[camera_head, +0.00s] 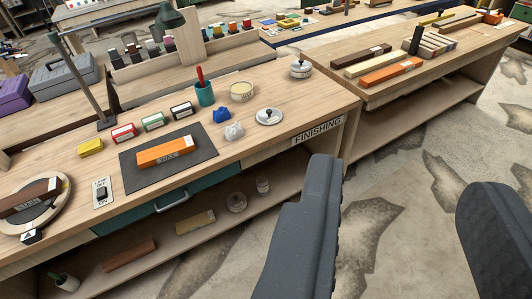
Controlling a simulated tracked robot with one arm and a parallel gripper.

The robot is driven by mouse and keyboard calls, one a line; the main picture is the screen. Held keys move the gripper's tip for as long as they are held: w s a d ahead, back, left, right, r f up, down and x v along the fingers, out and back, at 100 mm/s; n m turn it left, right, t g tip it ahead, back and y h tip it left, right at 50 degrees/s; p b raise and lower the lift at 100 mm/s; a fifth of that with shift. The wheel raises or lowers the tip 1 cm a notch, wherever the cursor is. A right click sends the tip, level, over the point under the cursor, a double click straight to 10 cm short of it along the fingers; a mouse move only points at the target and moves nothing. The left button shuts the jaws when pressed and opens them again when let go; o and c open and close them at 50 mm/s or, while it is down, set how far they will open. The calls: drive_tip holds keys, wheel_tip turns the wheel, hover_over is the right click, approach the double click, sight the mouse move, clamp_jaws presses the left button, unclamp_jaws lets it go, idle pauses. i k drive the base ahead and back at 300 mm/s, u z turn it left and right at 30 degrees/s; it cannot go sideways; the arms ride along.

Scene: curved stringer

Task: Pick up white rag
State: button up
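A small crumpled white rag (234,131) lies on the wooden workbench (290,97) above the FINISHING label. It sits just in front of a crumpled blue rag (221,114) and left of a round pale dish with a dark knob (269,116). My gripper (402,182) is open and empty, with its two dark fingers wide apart at the lower right. Behind the fingers I see the concrete floor. The fingers are to the right of the rag and apart from it.
A dark mat (203,166) with an orange block (170,151) lies left of the rag. A teal cup (205,93) with a red-handled tool stands behind, beside an open tin (242,91). A second bench (440,60) stands at right. Stained floor lies between.

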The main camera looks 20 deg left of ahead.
sight(235, 132)
drive_tip(key=z, duration=0.5)
drive_tip(key=i, duration=1.6)
drive_tip(key=u, duration=1.1)
drive_tip(key=i, duration=0.85)
drive_tip(key=u, duration=0.4)
